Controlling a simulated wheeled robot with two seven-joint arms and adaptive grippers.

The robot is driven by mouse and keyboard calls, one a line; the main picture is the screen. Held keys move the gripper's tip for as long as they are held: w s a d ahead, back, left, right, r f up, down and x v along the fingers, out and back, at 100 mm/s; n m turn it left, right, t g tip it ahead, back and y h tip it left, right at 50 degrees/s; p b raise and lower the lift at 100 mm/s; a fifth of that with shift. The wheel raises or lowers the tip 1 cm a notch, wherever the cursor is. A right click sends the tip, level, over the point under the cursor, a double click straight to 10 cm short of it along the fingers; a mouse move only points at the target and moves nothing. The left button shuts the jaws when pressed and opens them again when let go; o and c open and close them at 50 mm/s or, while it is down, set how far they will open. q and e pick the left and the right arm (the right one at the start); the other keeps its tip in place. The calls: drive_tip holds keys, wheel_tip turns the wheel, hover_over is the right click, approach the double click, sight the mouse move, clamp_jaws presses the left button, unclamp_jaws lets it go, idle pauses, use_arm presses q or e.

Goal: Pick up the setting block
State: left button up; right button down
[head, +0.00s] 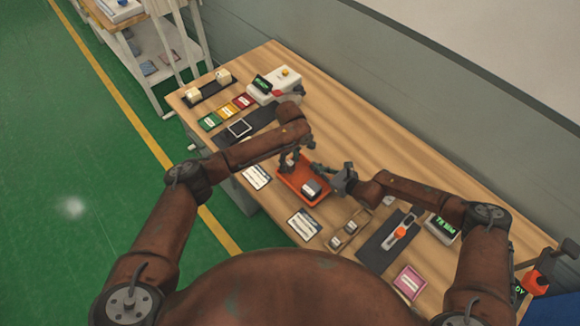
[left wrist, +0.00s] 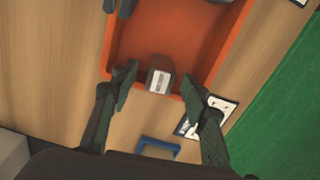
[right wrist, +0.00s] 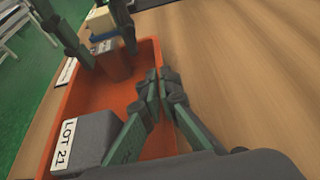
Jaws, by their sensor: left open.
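A small brown block with a pale label (left wrist: 160,78), which I take for the setting block, is at one end of the orange tray (head: 292,184). My left gripper (head: 290,164) is over that end; in the left wrist view its open fingers (left wrist: 160,100) stand either side of the block, with gaps. The block also shows in the right wrist view (right wrist: 114,66); in the head view my left gripper largely hides it. My right gripper (right wrist: 160,82) is shut on the tray's side wall, one finger inside and one outside.
A grey block labelled LOT 21 (right wrist: 86,138) lies in the tray's other end. Label cards (head: 304,224), a wooden holder (head: 348,230) and a dark mat (head: 386,244) are nearby. Bare tabletop (head: 400,150) extends behind.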

sight(290, 163)
use_arm(q)
drive_tip(key=shift+f, duration=1.55)
clamp_jaws()
drive_tip(key=shift+r, duration=0.1)
